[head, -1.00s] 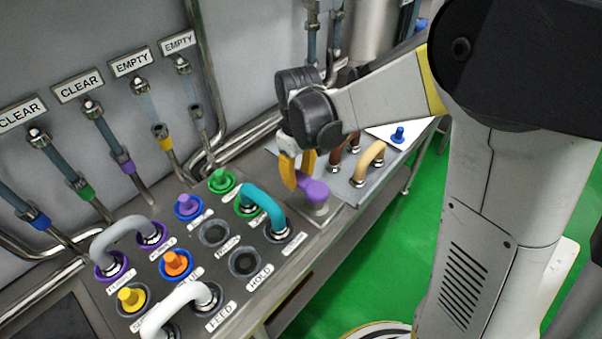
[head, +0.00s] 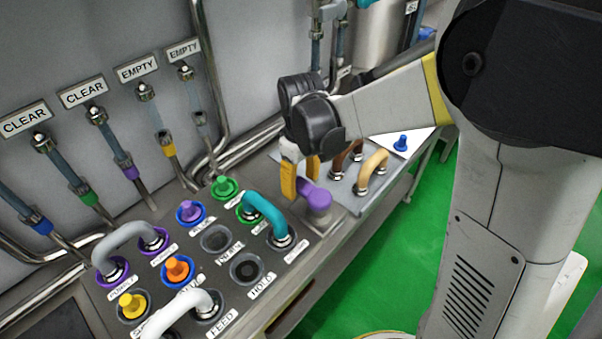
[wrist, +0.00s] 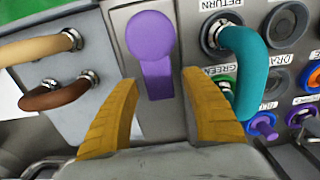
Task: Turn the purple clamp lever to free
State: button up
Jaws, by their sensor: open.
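The purple clamp lever (head: 317,200) stands on a grey metal block at the right end of the port panel in the head view. In the wrist view the purple lever (wrist: 152,45) has a round knob end and a flat arm. The arm points down the picture, toward the space between my fingers. My gripper (head: 300,184) is open, with its yellow fingers close to the lever. In the wrist view my gripper's two fingers (wrist: 162,90) stand on either side of the lever's arm, with gaps to both. I cannot tell how deep the fingertips reach.
A teal hose loop (wrist: 247,70) stands close to the right finger in the wrist view. A tan loop (head: 373,165) and a brown loop (head: 346,157) stand on the tray beyond the lever. The panel (head: 170,220) holds several ports, caps and loops.

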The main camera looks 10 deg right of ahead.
aim_at(302, 184)
notch_tip(302, 184, up, 12)
jog(key=shift+f, duration=0.2)
jog(key=shift+s, duration=0.1)
dwell(0.3)
